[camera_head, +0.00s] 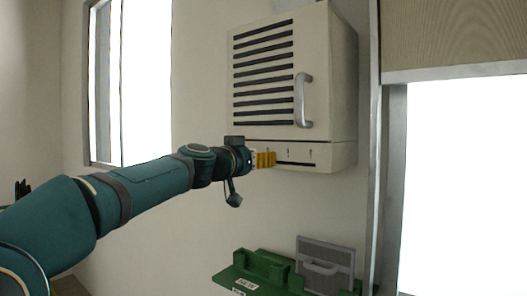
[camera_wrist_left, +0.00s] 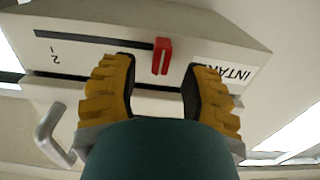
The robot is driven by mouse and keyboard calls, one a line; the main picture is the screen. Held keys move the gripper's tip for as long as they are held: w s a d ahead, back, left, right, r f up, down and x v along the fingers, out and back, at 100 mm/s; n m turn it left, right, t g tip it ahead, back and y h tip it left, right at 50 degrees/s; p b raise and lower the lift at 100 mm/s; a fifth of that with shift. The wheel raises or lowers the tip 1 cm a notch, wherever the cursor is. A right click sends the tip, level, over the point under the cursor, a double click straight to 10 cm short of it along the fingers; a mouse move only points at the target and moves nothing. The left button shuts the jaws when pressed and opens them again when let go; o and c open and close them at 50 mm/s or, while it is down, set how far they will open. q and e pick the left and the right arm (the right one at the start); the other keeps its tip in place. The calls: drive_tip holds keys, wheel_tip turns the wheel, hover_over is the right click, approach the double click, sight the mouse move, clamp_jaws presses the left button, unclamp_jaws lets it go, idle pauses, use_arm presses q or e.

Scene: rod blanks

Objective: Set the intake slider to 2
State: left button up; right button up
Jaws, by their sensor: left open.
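The intake slider's red knob (camera_wrist_left: 162,56) shows in the left wrist view, which is upside down. It stands in a dark slot (camera_wrist_left: 75,70) on the intake panel, near the INTAKE label (camera_wrist_left: 222,74) and well away from the mark 2 (camera_wrist_left: 54,50). My left gripper (camera_wrist_left: 160,85) is open, with one yellow finger on each side of the knob and gaps between. In the head view my left gripper (camera_head: 265,159) is at the left part of the panel (camera_head: 335,157) and hides the knob. Two small marks show to its right. My right gripper is not in view.
The panel is the lower strip of a wall cabinet (camera_head: 342,80) with black louvres and a grey handle (camera_head: 303,100). A metal door frame (camera_head: 385,180) is to the right. The wall under the cabinet is clear.

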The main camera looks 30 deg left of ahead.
use_arm(q)
drive_tip(key=shift+w+d+p, duration=0.1)
drive_tip(key=shift+w+p, duration=0.2)
drive_tip(key=shift+w, duration=0.8)
drive_tip(key=shift+s, duration=0.1)
clamp_jaws()
